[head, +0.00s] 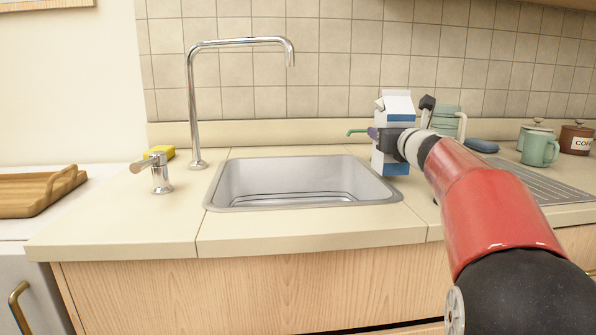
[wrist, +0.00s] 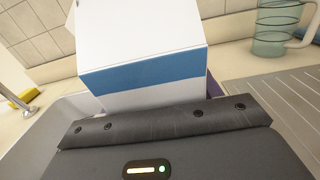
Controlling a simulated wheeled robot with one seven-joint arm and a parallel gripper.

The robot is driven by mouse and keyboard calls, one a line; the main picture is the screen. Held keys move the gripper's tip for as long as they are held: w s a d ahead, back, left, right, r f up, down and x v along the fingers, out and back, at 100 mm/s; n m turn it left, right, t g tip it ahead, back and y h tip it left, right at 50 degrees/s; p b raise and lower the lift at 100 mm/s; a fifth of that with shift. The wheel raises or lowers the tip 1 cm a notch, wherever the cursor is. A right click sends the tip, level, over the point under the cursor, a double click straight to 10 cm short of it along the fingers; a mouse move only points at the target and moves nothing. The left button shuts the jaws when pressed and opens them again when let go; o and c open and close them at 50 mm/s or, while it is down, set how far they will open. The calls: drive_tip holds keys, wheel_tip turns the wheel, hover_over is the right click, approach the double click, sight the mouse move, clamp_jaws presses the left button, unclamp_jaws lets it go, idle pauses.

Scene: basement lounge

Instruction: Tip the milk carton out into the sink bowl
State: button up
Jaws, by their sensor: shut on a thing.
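The milk carton (head: 396,106) is white with a blue band and a gabled top. It stands upright at the right rim of the sink bowl, and I cannot tell whether its base touches the counter. My gripper (head: 385,139) is shut on the carton around its middle. In the wrist view the carton (wrist: 145,45) fills the upper middle, its lower part hidden behind my gripper (wrist: 165,120). The sink bowl (head: 230,180) is a steel basin to the left of the carton, and it looks empty.
A green pitcher (head: 446,122), mug (head: 541,148), canisters (head: 576,138) and ribbed drainboard (head: 545,188) are on the right. The front counter is clear.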

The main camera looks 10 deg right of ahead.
wheel_tip(320, 180, up, 3)
drive_tip(key=shift+p, duration=1)
drive_tip(key=shift+r, duration=1)
